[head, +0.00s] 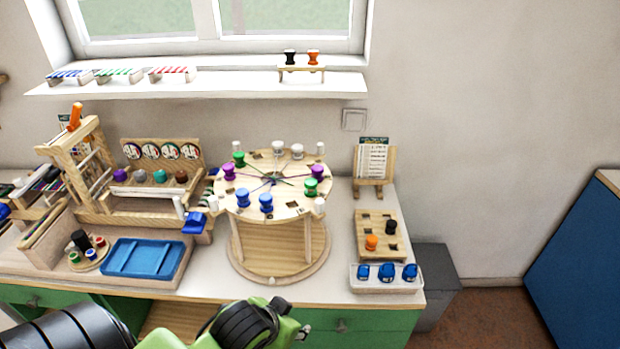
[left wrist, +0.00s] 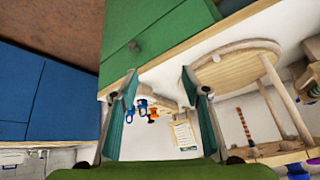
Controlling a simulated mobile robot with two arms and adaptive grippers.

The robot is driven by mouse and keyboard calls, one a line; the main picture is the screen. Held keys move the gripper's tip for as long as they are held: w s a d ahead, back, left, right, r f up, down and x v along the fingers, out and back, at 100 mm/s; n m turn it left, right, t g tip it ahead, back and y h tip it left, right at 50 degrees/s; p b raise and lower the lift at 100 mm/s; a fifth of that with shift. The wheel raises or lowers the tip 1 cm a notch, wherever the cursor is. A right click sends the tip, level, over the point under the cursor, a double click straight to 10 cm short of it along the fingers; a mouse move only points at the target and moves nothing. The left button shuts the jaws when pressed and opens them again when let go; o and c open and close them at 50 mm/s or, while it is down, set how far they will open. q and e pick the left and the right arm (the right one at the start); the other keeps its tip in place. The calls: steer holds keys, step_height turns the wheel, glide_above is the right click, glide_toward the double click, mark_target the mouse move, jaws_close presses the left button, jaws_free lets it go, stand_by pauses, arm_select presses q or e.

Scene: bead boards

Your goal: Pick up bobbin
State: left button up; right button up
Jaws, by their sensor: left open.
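Several bobbins show in the head view. Blue (head: 266,202), green (head: 310,187), purple (head: 229,172) and white (head: 297,151) ones stand on the round wooden stand (head: 275,215). An orange bobbin (head: 371,242) and a black bobbin (head: 391,227) stand on a wooden board (head: 366,222) at the right. A black bobbin (head: 290,57) and an orange bobbin (head: 313,57) sit on a small rack on the sill. My left gripper (left wrist: 160,76) is open and empty in the left wrist view, apart from any bobbin. The orange bobbin shows small and distant between its fingers (left wrist: 153,114). My right gripper is out of view.
A white tray (head: 361,287) with blue pieces sits at the table's front right corner. A blue tray (head: 145,258) and a wooden frame (head: 80,150) stand at the left. A card stand (head: 373,182) is behind the board. Green drawers (head: 352,324) lie below the tabletop.

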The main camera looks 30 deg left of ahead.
mark_target(309, 185)
arm_select(q)
steer(key=w+a+r+n+t+y, duration=0.1)
steer(key=w+a+r+n+t, duration=0.2)
steer(key=w+r, duration=0.6)
steer(key=w+a+r+t+y, duration=0.1)
steer(key=w+a+r+t, duration=0.35)
steer(key=r, duration=0.75)
steer(key=shift+g, duration=0.45)
steer(key=x, duration=0.2)
steer(key=p+x, duration=0.1)
steer(key=x, duration=0.4)
steer(key=shift+w+a+r, duration=0.2)
steer(key=shift+w+a, duration=0.15)
steer(key=shift+a, duration=0.15)
steer(key=shift+w+f, duration=0.15)
steer(key=shift+w+a+p, duration=0.15)
steer(key=shift+w+p, duration=0.3)
steer(key=shift+p, duration=0.15)
steer(key=p+x, duration=0.1)
steer(key=x, duration=0.2)
steer(key=shift+w+f, duration=0.15)
steer(key=shift+w, duration=0.05)
steer(key=shift+w+a+f, duration=0.1)
steer(key=shift+w+f, duration=0.2)
steer(key=shift+w, duration=0.1)
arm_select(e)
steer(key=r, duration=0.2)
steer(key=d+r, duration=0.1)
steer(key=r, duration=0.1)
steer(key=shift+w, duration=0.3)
